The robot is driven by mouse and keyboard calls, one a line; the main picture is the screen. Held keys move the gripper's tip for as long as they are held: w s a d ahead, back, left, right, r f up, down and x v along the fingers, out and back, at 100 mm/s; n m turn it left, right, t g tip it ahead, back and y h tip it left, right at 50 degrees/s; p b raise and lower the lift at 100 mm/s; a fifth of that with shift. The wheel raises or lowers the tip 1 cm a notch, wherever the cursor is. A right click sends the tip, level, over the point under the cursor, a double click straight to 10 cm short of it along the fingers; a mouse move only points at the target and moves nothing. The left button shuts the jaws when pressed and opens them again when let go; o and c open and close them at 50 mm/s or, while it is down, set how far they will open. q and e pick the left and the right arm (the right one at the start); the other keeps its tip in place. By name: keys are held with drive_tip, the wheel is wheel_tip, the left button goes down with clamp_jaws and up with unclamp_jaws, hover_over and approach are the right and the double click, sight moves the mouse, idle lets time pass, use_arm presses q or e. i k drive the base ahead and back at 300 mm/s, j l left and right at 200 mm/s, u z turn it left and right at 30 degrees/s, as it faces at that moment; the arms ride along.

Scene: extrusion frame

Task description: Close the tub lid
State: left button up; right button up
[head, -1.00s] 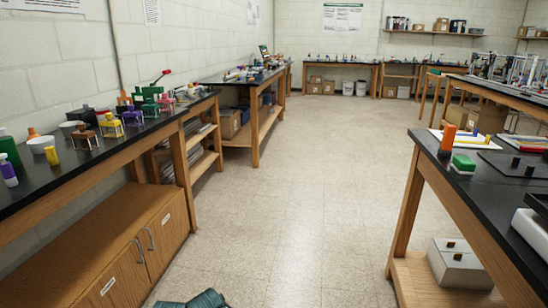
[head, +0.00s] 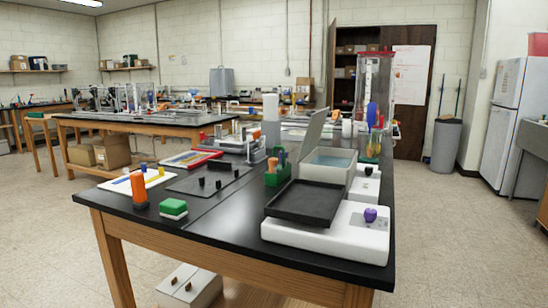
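A tub (head: 335,172) with pale see-through walls stands on the black-topped bench in the middle of the head view. What is inside the tub is hard to make out. Neither of my grippers shows in the view.
A black tray (head: 308,203) on a white scale-like base (head: 330,232) with a purple knob sits in front of the tub. A green holder (head: 277,172) stands to its left. Open floor (head: 455,240) lies right of the bench.

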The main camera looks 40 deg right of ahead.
sight(317, 119)
drive_tip(key=i+j+z, duration=0.25)
drive_tip(key=z, duration=0.25)
drive_tip(key=i+j+z, duration=0.2)
drive_tip(key=z, duration=0.3)
drive_tip(key=i+j+z, duration=0.1)
drive_tip(key=j+z, duration=0.85)
drive_tip(key=i+j+z, duration=0.1)
drive_tip(key=j+z, duration=0.45)
drive_tip(key=j, duration=0.2)
